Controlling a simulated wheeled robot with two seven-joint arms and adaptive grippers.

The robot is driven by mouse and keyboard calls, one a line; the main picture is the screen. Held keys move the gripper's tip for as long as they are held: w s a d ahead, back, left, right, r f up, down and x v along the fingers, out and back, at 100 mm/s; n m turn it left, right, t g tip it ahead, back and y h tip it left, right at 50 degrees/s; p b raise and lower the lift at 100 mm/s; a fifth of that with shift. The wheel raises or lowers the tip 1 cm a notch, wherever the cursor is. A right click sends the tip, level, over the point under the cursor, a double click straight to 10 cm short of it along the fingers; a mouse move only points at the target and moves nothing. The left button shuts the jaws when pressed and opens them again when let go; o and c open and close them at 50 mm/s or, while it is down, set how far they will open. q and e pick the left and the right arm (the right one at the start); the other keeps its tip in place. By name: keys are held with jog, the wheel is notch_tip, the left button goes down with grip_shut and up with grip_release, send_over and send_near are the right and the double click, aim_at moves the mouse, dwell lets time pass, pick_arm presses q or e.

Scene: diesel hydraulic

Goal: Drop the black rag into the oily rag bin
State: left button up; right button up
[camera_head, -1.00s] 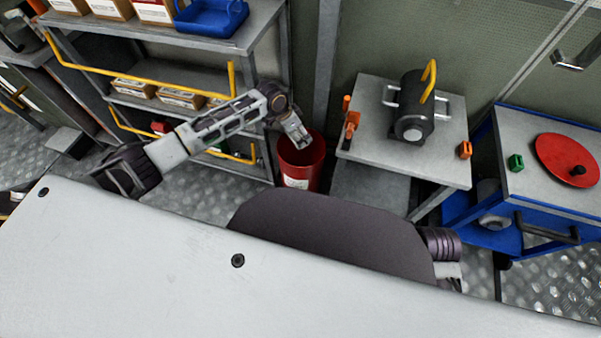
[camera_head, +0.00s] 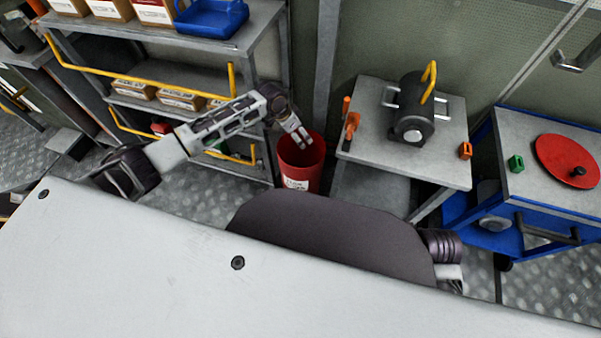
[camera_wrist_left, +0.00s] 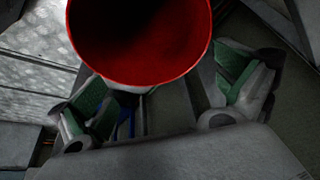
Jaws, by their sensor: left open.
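The red oily rag bin (camera_head: 302,175) stands on the floor between the shelf and the grey cart, with a white label on its front. My left gripper (camera_head: 301,138) is over the bin's mouth with its fingers apart and nothing seen between them. In the left wrist view the green-padded fingers of the gripper (camera_wrist_left: 172,92) are spread, and the bin (camera_wrist_left: 165,72) opens just beyond them. The inside of the bin is dark at the upper left. I cannot make out the black rag in either view; my right gripper is not in view.
A shelf (camera_head: 215,42) with yellow rails, boxes and a blue tray (camera_head: 212,20) stands left of the bin. A grey cart (camera_head: 375,135) holding a dark cylinder (camera_head: 412,105) stands close on its right. A blue cart (camera_head: 515,195) stands farther right.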

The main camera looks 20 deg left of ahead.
pick_arm(q)
jog(key=v, duration=1.1)
jog(key=shift+s+r, duration=0.15)
jog(key=shift+r, duration=0.2)
jog(key=shift+a, duration=0.15)
dwell(0.5)
